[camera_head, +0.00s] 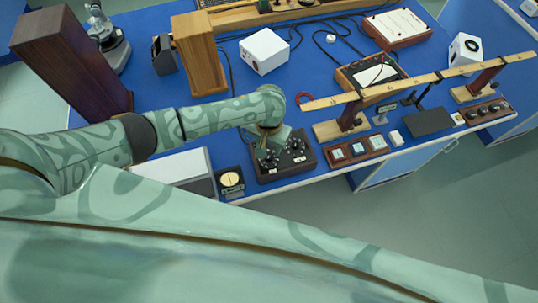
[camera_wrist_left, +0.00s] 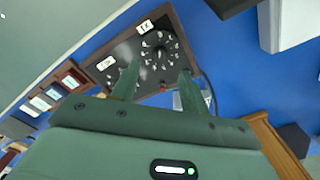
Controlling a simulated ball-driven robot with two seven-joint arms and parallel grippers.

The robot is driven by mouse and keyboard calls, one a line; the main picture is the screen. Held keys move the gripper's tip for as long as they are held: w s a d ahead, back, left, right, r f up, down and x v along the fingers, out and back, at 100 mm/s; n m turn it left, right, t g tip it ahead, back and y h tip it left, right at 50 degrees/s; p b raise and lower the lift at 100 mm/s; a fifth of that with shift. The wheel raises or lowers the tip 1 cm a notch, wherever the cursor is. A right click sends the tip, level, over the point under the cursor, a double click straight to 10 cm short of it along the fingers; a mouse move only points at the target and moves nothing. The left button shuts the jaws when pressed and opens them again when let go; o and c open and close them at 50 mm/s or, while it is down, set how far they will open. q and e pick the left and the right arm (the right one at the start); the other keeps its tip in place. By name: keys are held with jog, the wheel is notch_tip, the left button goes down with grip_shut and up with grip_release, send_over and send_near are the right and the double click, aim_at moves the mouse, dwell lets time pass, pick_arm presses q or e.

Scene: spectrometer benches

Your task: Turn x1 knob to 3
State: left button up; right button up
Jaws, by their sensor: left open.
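A dark box with a brown rim (camera_head: 284,160) stands at the front edge of the blue bench and carries black knobs. In the left wrist view the box (camera_wrist_left: 128,50) shows a large dial knob (camera_wrist_left: 160,46) ringed by pale marks. Smaller controls and two white labels (camera_wrist_left: 145,27) are on its panel; the label text is too small to read surely. My left gripper (camera_head: 270,138) is over the box, pointing down. In the left wrist view its two fingers (camera_wrist_left: 160,68) are apart, with the dial just beyond and between their tips; contact cannot be told. My right gripper is not in view.
A wooden rail (camera_head: 420,80) on stands runs along the right. Cables lie behind.

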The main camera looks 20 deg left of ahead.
aim_at(269, 156)
pick_arm(q)
notch_tip(269, 156, down, 5)
jog(key=shift+b, duration=0.85)
jog(key=shift+f, duration=0.4)
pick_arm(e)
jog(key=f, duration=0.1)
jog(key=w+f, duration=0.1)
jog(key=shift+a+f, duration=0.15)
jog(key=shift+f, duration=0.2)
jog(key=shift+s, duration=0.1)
